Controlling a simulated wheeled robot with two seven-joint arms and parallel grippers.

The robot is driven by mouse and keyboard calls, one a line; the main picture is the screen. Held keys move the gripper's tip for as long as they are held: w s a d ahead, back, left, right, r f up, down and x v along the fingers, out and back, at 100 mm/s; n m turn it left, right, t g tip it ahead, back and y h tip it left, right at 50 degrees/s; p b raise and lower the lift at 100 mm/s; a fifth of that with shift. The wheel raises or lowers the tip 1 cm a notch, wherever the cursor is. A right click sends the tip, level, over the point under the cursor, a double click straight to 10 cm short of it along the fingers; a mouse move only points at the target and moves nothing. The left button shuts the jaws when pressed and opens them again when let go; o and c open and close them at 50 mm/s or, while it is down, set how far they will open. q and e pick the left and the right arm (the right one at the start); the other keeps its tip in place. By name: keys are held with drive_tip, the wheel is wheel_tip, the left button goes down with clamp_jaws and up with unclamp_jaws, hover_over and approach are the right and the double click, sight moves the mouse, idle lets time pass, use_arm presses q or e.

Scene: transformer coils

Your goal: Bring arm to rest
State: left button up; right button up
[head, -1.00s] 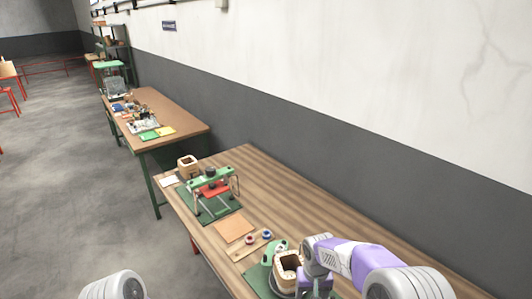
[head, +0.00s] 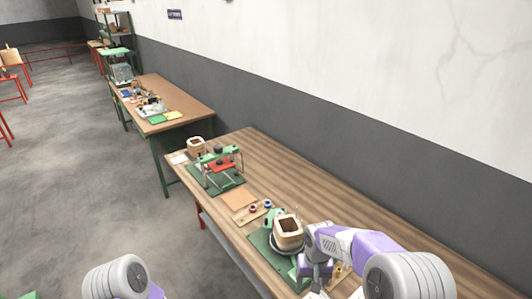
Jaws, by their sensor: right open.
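My right arm (head: 365,255) reaches in from the lower right over the wooden table (head: 300,190). Its gripper (head: 312,284) is open at the table's front part, just right of a wooden coil former (head: 288,232). The former stands upright on a round grey base on a green mat (head: 262,247). I cannot tell whether the gripper touches anything. Of my left arm only a grey and purple link (head: 118,278) shows at the bottom left; its gripper is out of view.
A green press-like fixture (head: 218,165) and a second wooden former (head: 196,145) stand at the table's far end. A brown square plate (head: 239,199) and small spools (head: 260,207) lie between. Another cluttered bench (head: 190,105) stands beyond. Open floor (head: 90,190) lies to the left.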

wheel_tip(320, 180, down, 13)
drive_tip(key=s+y+b, duration=0.1)
drive_tip(key=s+b, duration=0.2)
use_arm(q)
wheel_tip(320, 180, down, 11)
drive_tip(key=b, duration=0.7)
drive_tip(key=shift+w+b, duration=0.3)
drive_tip(key=shift+w, duration=0.05)
use_arm(e)
drive_tip(key=s+a+f+m+y, duration=0.1)
drive_tip(key=s+a+f, duration=0.1)
drive_tip(key=s+f, duration=0.7)
drive_tip(key=s+a+f+m+y, duration=0.1)
drive_tip(key=s+a+f+y, duration=0.1)
drive_tip(key=s+f, duration=0.7)
drive_tip(key=shift+f+m+t, duration=0.3)
drive_tip(key=shift+f+m, duration=0.05)
drive_tip(key=shift+m, duration=0.05)
use_arm(q)
drive_tip(key=shift+c, duration=0.2)
use_arm(e)
drive_tip(key=shift+c, duration=0.2)
